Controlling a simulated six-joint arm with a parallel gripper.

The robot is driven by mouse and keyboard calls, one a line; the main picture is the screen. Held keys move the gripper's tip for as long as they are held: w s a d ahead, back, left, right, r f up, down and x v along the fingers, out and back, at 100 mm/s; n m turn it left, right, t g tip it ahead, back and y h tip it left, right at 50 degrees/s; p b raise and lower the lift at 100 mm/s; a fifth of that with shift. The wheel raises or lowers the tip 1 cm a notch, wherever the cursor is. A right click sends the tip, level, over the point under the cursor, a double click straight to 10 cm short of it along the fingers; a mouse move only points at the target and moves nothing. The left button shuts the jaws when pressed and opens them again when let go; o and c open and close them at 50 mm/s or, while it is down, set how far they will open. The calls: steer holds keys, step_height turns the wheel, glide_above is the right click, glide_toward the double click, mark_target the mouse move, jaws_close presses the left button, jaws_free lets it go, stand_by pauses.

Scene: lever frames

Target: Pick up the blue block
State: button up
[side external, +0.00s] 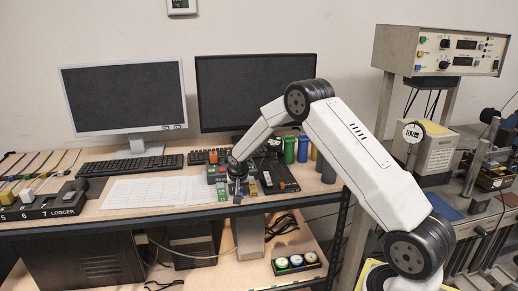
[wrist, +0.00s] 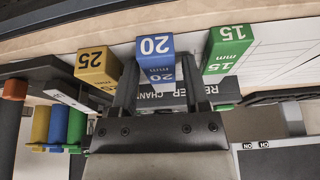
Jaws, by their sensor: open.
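The blue block (wrist: 154,47), marked 20 mm, shows in the middle of the wrist view. My gripper (wrist: 155,78) is open, its two fingers pointing at the blue block, one toward each side of it. I cannot tell whether the fingers touch it. In the side external view my gripper (side external: 238,190) is low over the front of the desk, and mostly hides the blue block there. A yellow block (wrist: 97,65) marked 25 stands to the left of the blue block in the wrist view, and a green block (wrist: 222,50) marked 15 mm to its right.
In the side external view, the green block (side external: 221,192) and yellow block (side external: 253,188) flank my gripper closely. A black device (side external: 278,176) lies to the right. Upright coloured cylinders (side external: 302,149) stand behind it. White paper sheets (side external: 145,192) lie to the left.

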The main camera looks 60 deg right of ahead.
stand_by(0.4)
jaws_close()
steer(key=shift+r, duration=0.15)
steer(key=shift+r, duration=0.5)
step_height(320, 180, up, 2)
steer(key=s+a+r, duration=0.2)
steer(key=s+r, duration=0.3)
steer(key=s, duration=0.1)
steer(key=s+a+r, duration=0.2)
steer(key=s+r, duration=0.2)
steer(key=s, duration=0.3)
steer(key=shift+a+r, duration=0.3)
steer(key=shift+r, duration=0.05)
